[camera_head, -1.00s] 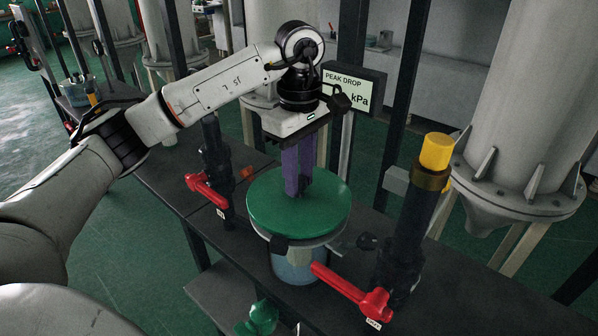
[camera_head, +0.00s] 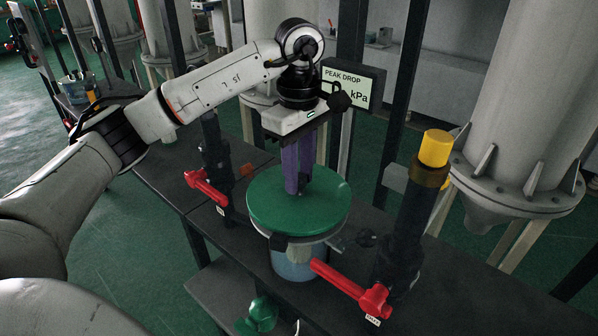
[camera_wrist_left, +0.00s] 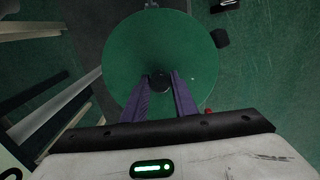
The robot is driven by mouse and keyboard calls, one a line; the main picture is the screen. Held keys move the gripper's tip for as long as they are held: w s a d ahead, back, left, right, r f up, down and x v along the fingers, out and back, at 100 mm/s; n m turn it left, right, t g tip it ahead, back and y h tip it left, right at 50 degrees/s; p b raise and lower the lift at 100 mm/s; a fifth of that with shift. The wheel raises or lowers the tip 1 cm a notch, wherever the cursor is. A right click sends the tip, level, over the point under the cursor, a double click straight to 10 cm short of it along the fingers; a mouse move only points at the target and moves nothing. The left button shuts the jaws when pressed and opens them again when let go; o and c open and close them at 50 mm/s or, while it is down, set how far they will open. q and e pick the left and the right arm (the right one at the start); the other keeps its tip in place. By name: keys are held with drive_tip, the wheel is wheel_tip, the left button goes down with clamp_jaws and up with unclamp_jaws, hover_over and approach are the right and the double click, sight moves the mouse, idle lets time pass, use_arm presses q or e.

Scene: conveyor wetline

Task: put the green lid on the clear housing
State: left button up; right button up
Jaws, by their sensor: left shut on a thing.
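The green lid (camera_head: 290,215) is a round disc over the clear housing (camera_head: 292,262), which stands on the dark bench and shows bluish below a pale rim. My left gripper (camera_head: 298,188) comes down from above, its purple fingers shut on the lid's dark centre knob. In the left wrist view the lid (camera_wrist_left: 150,45) fills the middle, and the knob (camera_wrist_left: 160,79) sits between the fingertips of the left gripper (camera_wrist_left: 161,82). The lid hides the housing's top, so I cannot tell whether it is seated or slightly above. My right gripper is not in view.
Red-handled valves stand at the left (camera_head: 205,188) and right (camera_head: 352,288) of the housing. A dark post with a yellow cap (camera_head: 437,150) rises at the right. A PEAK DROP display (camera_head: 352,88) stands behind. A green knob (camera_head: 262,314) is below in front.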

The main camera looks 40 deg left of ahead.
use_arm(q)
drive_tip(key=shift+f+b, duration=0.45)
drive_tip(key=shift+f, duration=0.3)
drive_tip(key=o, duration=1)
wheel_tip(320, 180, up, 10)
drive_tip(key=shift+r+p, duration=0.25)
drive_tip(key=shift+p, duration=0.45)
drive_tip(key=shift+s+f, duration=0.1)
